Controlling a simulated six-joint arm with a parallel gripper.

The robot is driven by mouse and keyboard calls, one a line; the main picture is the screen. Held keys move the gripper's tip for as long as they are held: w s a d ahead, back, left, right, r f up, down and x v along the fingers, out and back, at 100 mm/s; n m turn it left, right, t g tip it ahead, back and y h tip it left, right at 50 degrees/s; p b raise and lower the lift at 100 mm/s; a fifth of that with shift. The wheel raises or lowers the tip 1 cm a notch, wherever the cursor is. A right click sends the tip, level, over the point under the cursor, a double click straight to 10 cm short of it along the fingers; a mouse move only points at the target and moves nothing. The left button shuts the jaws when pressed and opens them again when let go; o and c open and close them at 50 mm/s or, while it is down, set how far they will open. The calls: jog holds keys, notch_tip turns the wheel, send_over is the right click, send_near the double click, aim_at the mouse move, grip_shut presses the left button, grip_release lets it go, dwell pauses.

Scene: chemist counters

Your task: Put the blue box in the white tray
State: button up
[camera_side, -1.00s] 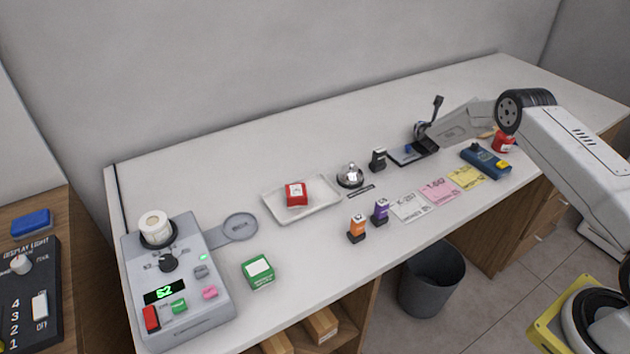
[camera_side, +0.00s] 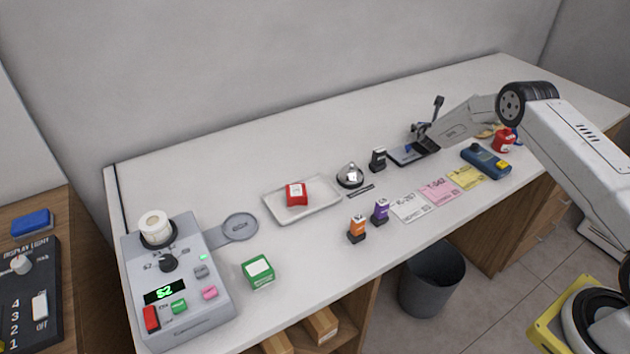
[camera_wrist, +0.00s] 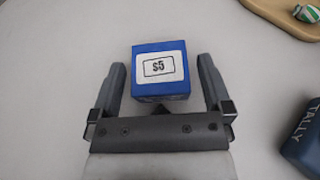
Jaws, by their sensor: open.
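My gripper (camera_wrist: 162,68) is open, with one dark finger on each side of the box and a visible gap on both sides. In the side view my gripper (camera_side: 424,145) is low over the counter at right of centre, and it hides much of the box. The white tray (camera_side: 325,209) lies well to the left of my gripper. A red box (camera_side: 297,194) with a white label is in the tray.
A service bell (camera_side: 350,176) and a small black item (camera_side: 378,159) stand between tray and gripper. A dark blue device (camera_side: 486,161) is right of the gripper. Orange (camera_side: 357,229) and purple (camera_side: 381,211) items stand near the front edge. The counter behind the tray is clear.

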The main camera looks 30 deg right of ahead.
jog(key=shift+v, duration=5.35)
jog(key=shift+a+f, duration=0.1)
jog(key=shift+s+r+m, duration=0.3)
jog(key=shift+s+m, duration=0.05)
jog(key=shift+m, duration=0.05)
jog(key=s+a+r+m+g+y, duration=0.2)
jog(key=s+a+r+m+y, duration=0.1)
jog(key=s+a+m, duration=0.5)
jog(key=s+a+r+m+g+y, duration=0.2)
jog(key=s+a+r+m+y, duration=0.1)
jog(key=s+a+m, duration=0.5)
jog(key=s+a+r+m+g+y, duration=0.2)
jog(key=s+a+r+m+y, duration=0.1)
jog(key=s+a+m, duration=0.5)
jog(key=s+m, duration=0.2)
jog(key=s, duration=0.2)
jog(key=shift+s+g, duration=0.2)
jog(key=shift+g, duration=0.2)
